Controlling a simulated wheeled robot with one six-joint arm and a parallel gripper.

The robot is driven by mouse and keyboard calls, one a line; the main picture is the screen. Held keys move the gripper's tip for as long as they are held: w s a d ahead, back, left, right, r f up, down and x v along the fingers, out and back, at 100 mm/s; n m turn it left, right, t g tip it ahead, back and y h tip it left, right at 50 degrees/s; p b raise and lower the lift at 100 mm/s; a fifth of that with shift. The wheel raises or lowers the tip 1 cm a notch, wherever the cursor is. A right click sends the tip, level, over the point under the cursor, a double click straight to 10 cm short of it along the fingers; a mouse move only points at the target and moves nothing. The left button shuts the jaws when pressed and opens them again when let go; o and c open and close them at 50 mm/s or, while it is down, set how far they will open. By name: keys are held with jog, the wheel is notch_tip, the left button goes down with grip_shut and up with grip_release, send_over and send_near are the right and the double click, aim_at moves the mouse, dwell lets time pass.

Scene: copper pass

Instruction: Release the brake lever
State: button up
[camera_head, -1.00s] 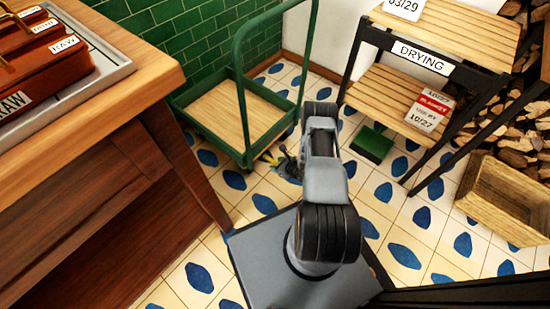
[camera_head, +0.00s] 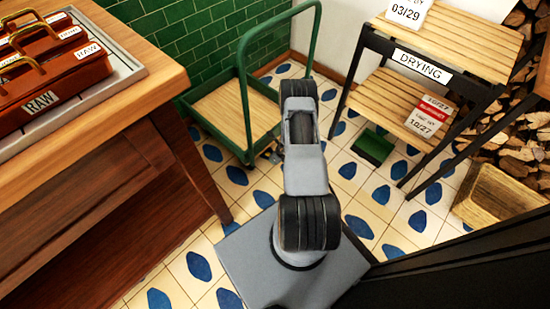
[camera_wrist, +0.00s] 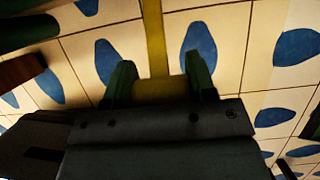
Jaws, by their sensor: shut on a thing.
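The brake lever (camera_wrist: 155,35) is a yellow bar that runs down from the top of the wrist view, with a wider yellow part between my fingers. My gripper (camera_wrist: 159,72) is shut on it, one finger on each side. The green cart (camera_head: 246,100) has a wooden deck and a tall tubular handle, and stands left of centre in the head view. My arm reaches to its near front corner. There my arm hides the lever and most of my gripper in the head view.
A wooden counter (camera_head: 150,75) with a tray of brown RAW boxes (camera_head: 60,80) stands at the left. A DRYING rack (camera_head: 440,65) stands at the right, with a green dustpan-like object (camera_head: 373,147) and a wooden crate (camera_head: 500,198) nearby. Patterned floor is clear between.

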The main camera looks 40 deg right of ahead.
jog(key=shift+w+a, duration=0.1)
dwell(0.3)
jog(key=o, duration=1.1)
jog(key=shift+o, duration=0.9)
jog(key=p+v, duration=0.4)
jog(key=v, duration=0.9)
jog(key=shift+r+p, duration=0.35)
jog(key=shift+r, duration=0.05)
